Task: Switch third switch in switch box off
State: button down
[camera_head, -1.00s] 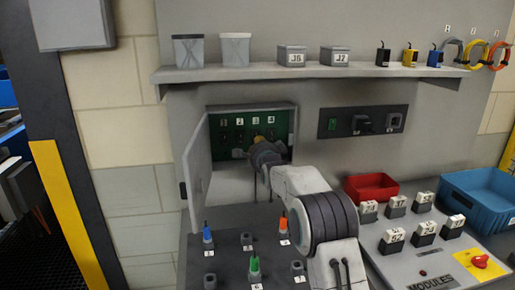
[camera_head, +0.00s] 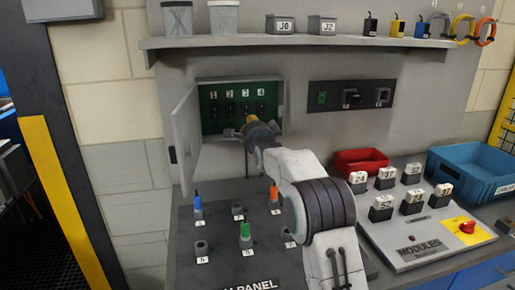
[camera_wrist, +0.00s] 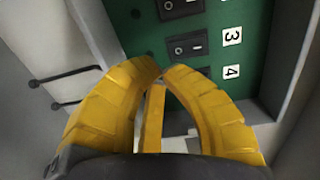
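The grey switch box (camera_head: 281,104) is open on the wall, with its door (camera_head: 186,135) swung out to the left. Its green panel carries black switches under labels 1 to 4. The third switch (camera_head: 245,107) shows above my gripper. In the wrist view the third switch (camera_wrist: 187,46) is a black rocker beside label 3 (camera_wrist: 231,36). My gripper (camera_head: 250,122) is at the lower front of the box. In the wrist view its yellow fingers (camera_wrist: 160,68) come together at the tips with nothing held, just below the third switch in the picture. They hide most of the fourth switch.
A shelf (camera_head: 300,42) with containers and small devices runs above the box. A dark control panel (camera_head: 350,95) is to its right. Below are a panel with coloured connectors (camera_head: 246,232), a modules board (camera_head: 410,255), a red bin (camera_head: 361,162) and a blue bin (camera_head: 475,168).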

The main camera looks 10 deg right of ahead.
jog(key=s+f+b, duration=0.1)
jog(key=s+b, duration=0.2)
jog(key=s, duration=0.6)
jog(key=shift+s, duration=0.15)
dwell(0.4)
